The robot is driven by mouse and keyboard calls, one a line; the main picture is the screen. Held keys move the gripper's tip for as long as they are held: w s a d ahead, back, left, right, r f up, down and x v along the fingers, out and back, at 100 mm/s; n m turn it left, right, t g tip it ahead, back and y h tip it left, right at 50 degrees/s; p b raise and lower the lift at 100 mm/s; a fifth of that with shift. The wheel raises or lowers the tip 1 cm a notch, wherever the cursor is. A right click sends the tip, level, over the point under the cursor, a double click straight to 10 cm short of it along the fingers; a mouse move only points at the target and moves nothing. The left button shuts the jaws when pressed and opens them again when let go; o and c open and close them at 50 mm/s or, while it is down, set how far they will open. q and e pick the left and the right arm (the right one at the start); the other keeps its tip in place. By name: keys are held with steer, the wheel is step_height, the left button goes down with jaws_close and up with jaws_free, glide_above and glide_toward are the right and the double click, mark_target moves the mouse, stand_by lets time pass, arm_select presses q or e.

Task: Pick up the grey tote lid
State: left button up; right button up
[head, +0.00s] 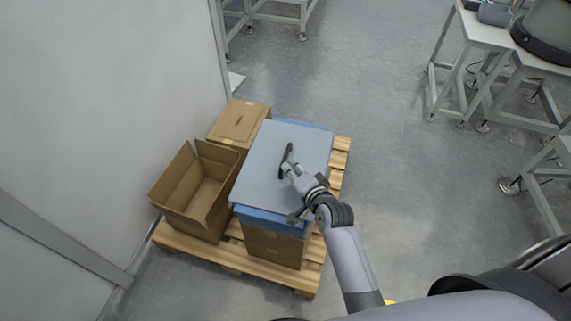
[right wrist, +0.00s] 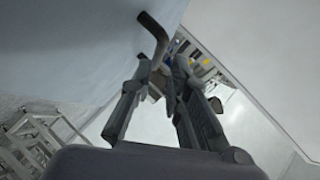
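The grey tote lid (head: 262,152) is a flat, pale blue-grey panel with a dark bar handle (head: 286,155) on its top. It lies over a blue tote (head: 272,219), whose edges show past it; I cannot tell whether the two touch. My right gripper (head: 289,170) is at the handle, reaching in from the lower right. In the right wrist view the lid (right wrist: 75,45) fills the upper left, and the handle (right wrist: 154,38) runs down between the fingers, which look shut on it. My left gripper is not in view.
The tote is stacked above a cardboard box (head: 272,247) on a wooden pallet (head: 225,258). An open carton (head: 178,185) and a closed carton (head: 238,122) stand close on the left, beside a wall (head: 110,110). Tables (head: 488,32) stand at the upper right. The floor between is clear.

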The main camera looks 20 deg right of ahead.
mark_target(285, 159)
steer(key=shift+x, duration=3.4)
steer(key=shift+s+f, duration=0.1)
steer(key=shift+f, duration=0.05)
steer(key=shift+c, duration=0.2)
jaws_close()
